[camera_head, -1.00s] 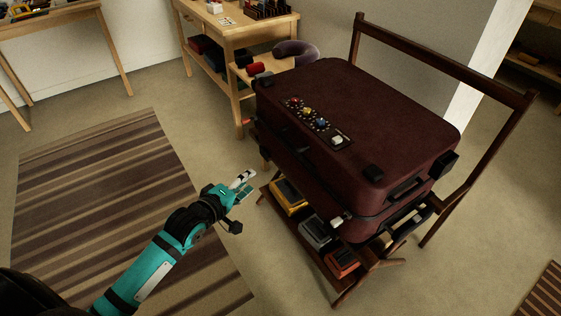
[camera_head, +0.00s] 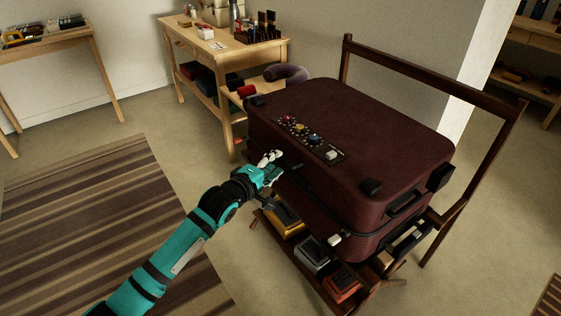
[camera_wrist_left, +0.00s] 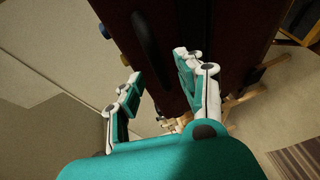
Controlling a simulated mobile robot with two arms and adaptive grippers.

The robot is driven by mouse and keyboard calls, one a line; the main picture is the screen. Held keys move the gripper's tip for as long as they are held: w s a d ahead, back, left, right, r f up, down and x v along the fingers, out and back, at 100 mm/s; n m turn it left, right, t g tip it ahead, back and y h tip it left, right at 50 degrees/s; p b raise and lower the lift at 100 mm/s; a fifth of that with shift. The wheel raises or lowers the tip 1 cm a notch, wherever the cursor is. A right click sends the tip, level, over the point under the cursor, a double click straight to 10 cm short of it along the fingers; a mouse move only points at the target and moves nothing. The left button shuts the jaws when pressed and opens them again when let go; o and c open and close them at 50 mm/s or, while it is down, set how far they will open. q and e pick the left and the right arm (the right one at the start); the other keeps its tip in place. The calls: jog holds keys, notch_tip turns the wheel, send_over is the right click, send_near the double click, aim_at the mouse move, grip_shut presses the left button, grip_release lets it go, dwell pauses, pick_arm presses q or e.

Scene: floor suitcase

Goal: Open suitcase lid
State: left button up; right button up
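A dark red suitcase (camera_head: 360,140) lies flat and closed on a wooden rack, with black corner pieces and a black handle on its near right side. Its lid carries a dark panel (camera_head: 312,138) with coloured knobs. My left gripper (camera_head: 272,160) is at the suitcase's front left side, near the seam. In the left wrist view the left gripper (camera_wrist_left: 158,80) has its two fingers spread apart with the suitcase's dark side (camera_wrist_left: 172,40) just beyond them. I cannot tell whether a finger touches it. My right gripper is not in view.
The wooden rack (camera_head: 490,155) has a tall rail behind the suitcase and a low shelf with several boxes (camera_head: 312,256). A wooden workbench (camera_head: 235,55) stands at the back. A striped rug (camera_head: 90,215) covers the left floor, which is clear.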

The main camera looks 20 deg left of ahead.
aim_at(279, 159)
pick_arm(q)
jog(key=shift+x, duration=1.85)
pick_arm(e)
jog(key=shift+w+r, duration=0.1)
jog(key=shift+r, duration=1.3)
pick_arm(q)
grip_shut()
